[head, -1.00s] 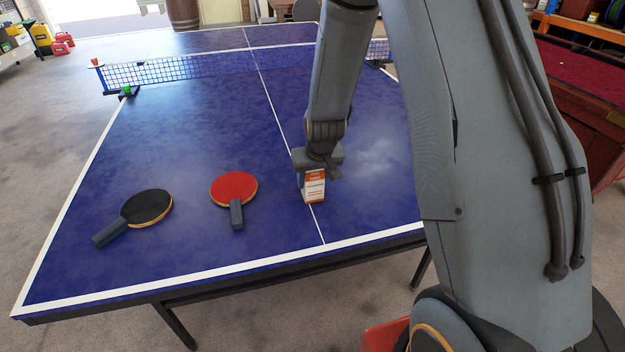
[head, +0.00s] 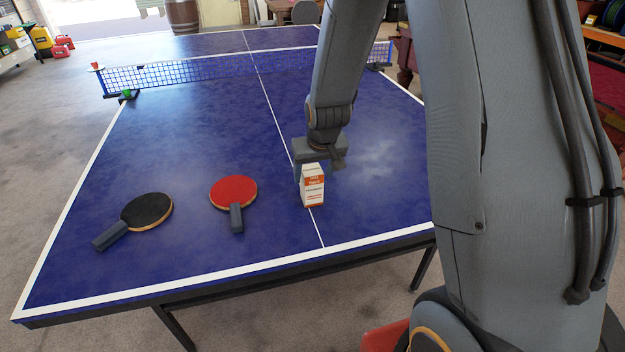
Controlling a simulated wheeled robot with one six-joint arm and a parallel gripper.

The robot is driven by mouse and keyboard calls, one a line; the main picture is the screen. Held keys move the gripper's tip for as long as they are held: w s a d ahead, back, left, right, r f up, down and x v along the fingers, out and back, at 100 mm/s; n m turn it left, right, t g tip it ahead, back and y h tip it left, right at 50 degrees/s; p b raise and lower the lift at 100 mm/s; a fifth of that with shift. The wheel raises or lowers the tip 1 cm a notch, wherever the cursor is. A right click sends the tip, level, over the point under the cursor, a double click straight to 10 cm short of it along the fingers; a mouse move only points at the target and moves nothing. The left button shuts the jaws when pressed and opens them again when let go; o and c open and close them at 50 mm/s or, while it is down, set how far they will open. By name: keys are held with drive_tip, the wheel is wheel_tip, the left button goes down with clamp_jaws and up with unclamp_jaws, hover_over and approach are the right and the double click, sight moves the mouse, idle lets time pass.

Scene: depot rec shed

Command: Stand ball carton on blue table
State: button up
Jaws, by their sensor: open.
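The ball carton (head: 313,187), white with an orange-red label, stands upright on the blue table (head: 190,262), on the white centre line near the front edge. My gripper (head: 320,160) is just above and behind the carton, its jaws open. The carton's top shows in front of the gripper body, and part of the far finger area is hidden, so I cannot tell whether a finger still touches it.
A black paddle (head: 147,208) and a red paddle (head: 233,192) lie on the table left of the carton. A net (head: 190,70) crosses the table farther back. The table surface between net and carton is clear.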

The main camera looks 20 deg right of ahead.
drive_tip(key=b+v, duration=0.1)
drive_tip(key=v, duration=0.5)
drive_tip(key=s+g, duration=0.3)
drive_tip(key=s, duration=1.7)
drive_tip(key=shift+s+r+g, duration=0.35)
drive_tip(key=shift+r+g, duration=0.05)
drive_tip(key=shift+r, duration=0.05)
